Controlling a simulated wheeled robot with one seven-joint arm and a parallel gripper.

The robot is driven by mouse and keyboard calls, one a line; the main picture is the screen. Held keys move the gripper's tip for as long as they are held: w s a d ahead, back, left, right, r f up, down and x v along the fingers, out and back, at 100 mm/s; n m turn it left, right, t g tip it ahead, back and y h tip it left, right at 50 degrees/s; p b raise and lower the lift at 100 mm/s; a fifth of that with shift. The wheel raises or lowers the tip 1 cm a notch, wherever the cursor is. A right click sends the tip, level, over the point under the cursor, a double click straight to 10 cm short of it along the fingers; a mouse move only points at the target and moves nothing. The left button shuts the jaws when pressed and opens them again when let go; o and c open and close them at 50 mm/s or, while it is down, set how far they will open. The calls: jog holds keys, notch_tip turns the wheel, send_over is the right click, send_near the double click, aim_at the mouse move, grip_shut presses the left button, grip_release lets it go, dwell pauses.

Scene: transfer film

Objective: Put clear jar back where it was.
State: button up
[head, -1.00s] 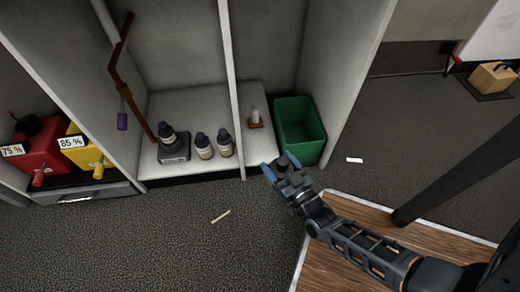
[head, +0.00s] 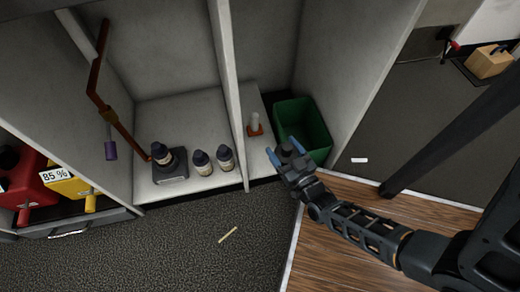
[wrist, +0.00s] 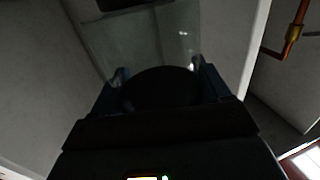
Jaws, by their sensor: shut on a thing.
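In the head view only a small dark round top (head: 287,149) shows between the fingertips; the clear body is hard to make out. In the wrist view the dark round lid (wrist: 163,88) sits between the two fingers, and a faint see-through body (wrist: 135,45) with bright glints appears beyond it.
The green bin (head: 318,138) stands close by the gripper. A white-and-orange item (head: 255,127) is in the narrow bay. Several dark-capped bottles (head: 202,163) and a grey scale-like base (head: 170,167) are left of the divider (head: 229,80). A copper pipe (head: 97,85) is farther left.

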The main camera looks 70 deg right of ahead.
jog(key=w+d+f+b, duration=0.5)
jog(key=w+f+b, duration=0.2)
jog(key=f, duration=0.3)
jog(key=shift+w+d, duration=0.35)
jog(key=shift+w, duration=0.4)
jog(key=shift+f, duration=0.15)
jog(key=o, duration=1.6)
